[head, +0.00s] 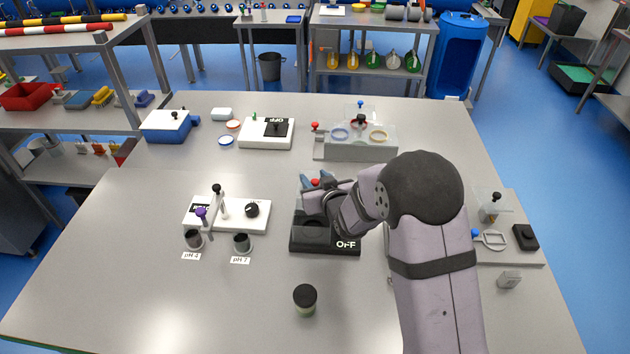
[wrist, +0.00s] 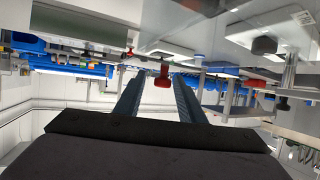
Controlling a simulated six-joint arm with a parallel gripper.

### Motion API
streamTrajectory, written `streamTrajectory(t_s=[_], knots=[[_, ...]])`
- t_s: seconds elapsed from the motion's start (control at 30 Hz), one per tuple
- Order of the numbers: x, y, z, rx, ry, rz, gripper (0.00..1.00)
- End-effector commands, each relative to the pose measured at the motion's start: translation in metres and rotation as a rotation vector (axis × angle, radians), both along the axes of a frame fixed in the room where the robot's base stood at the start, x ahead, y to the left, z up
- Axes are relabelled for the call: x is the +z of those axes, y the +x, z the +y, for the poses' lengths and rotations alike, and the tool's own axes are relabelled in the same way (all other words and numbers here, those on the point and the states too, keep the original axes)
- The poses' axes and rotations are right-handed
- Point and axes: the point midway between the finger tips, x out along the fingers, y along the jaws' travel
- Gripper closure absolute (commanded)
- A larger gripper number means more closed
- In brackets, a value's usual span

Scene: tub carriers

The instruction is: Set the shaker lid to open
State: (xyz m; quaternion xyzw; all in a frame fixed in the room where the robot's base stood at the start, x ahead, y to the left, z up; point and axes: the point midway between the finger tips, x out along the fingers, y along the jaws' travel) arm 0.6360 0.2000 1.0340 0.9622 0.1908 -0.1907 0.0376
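My gripper (head: 316,179) is over the back of a black device (head: 325,247) marked OFF, its blue fingers pointing away from the head camera. The fingers are apart. A red knob (head: 316,182) shows between them. In the wrist view a red knob (wrist: 163,76) also shows between the fingertips, with gaps on both sides; I cannot tell how far away it is. A clear box (head: 362,145) with coloured rings, perhaps the shaker, stands further back. A red knob (head: 315,126) is at its left end. I cannot tell how its lid stands. My arm hides part of the black device.
A white device (head: 266,134) and a blue box (head: 167,127) stand at the back left. A white pH stand (head: 231,213) is left of my gripper. A dark-capped jar (head: 305,299) stands in front. The front left of the table is clear.

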Motion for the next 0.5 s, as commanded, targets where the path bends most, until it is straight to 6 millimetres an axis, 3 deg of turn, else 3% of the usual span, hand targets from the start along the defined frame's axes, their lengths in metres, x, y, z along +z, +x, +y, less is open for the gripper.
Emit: streamTrajectory(t_s=[0.5], knots=[[0.005, -0.014, -0.006, 0.000, 0.000, 0.000, 0.64]])
